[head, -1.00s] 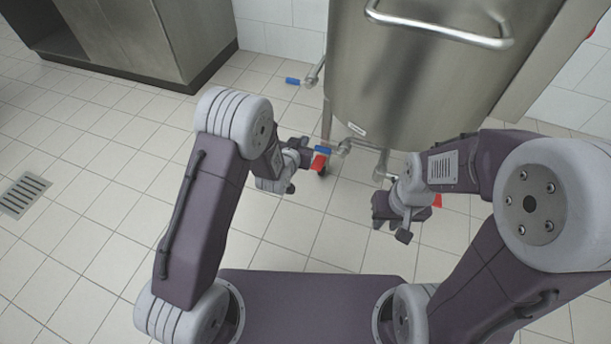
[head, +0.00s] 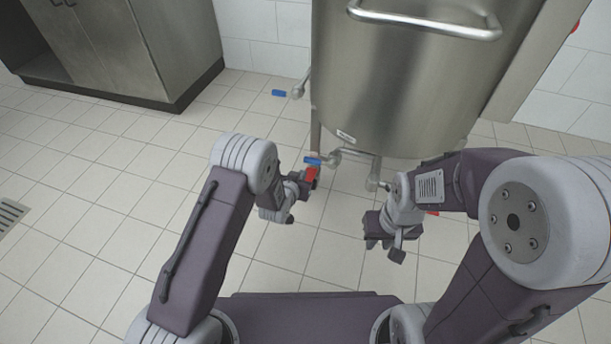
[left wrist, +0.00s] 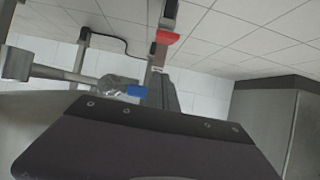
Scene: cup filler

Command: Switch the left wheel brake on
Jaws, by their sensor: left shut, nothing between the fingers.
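The left wheel brake is a red tab (head: 311,174) low at the tank's left leg in the head view, just under a blue valve handle. The left wrist view shows the red tab (left wrist: 168,37) above a dark wheel, with the picture upside down. My left gripper (head: 302,187) is shut and empty, beside the red tab. In the left wrist view its narrow fingers (left wrist: 158,62) point at the tab; I cannot tell whether they touch. My right gripper (head: 375,238) hangs below the tank, and its jaw opening is unclear. Another red tab (head: 432,213) shows partly behind my right arm.
The steel tank (head: 400,85) stands ahead with a front bar handle (head: 425,24). Blue valve handles (head: 279,93) (head: 312,161) stick out low on its left. A steel cabinet (head: 165,50) stands at back left. The tiled floor at left is clear, with a drain (head: 8,214).

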